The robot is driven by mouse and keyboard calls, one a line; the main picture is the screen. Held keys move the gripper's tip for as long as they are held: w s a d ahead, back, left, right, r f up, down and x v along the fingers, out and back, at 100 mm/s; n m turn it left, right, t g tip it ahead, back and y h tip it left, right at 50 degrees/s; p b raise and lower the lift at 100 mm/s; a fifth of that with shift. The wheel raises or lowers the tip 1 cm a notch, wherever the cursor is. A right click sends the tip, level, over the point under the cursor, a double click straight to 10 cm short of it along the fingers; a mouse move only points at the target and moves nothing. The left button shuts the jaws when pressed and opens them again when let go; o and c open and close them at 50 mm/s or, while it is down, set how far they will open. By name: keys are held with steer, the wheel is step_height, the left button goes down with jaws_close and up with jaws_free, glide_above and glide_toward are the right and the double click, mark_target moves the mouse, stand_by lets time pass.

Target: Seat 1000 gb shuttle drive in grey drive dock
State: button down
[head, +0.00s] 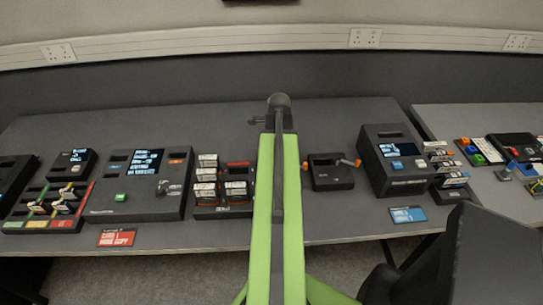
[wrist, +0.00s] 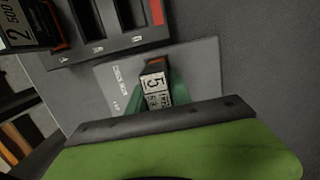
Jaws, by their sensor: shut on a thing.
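My gripper, in the wrist view (wrist: 153,98), is shut on a dark drive (wrist: 155,85) with a white label. The label shows a large 5; the smaller print below is unclear. The drive is over a grey card (wrist: 205,65) with white lettering; whether they touch cannot be told. In the head view, my green arm hides the gripper and the held drive. A dark rack (head: 222,211) with several white-labelled drives stands left of the arm; its slots (wrist: 112,18) show in the wrist view. Which unit is the grey drive dock cannot be told.
A dark console (head: 112,208) with a screen stands left of the rack. A small box with orange knobs (head: 331,182) and a taller screen unit (head: 389,172) stand right of my arm. A red card (head: 117,238) and a blue card (head: 407,214) lie near the front edge.

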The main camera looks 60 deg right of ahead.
steer(key=c, duration=1.1)
jaws_free()
steer(key=o, duration=0.3)
steer(key=shift+o, duration=0.2)
steer(key=shift+s, duration=0.1)
step_height(320, 180, up, 8)
steer(key=p, duration=0.7)
steer(key=shift+f, duration=0.25)
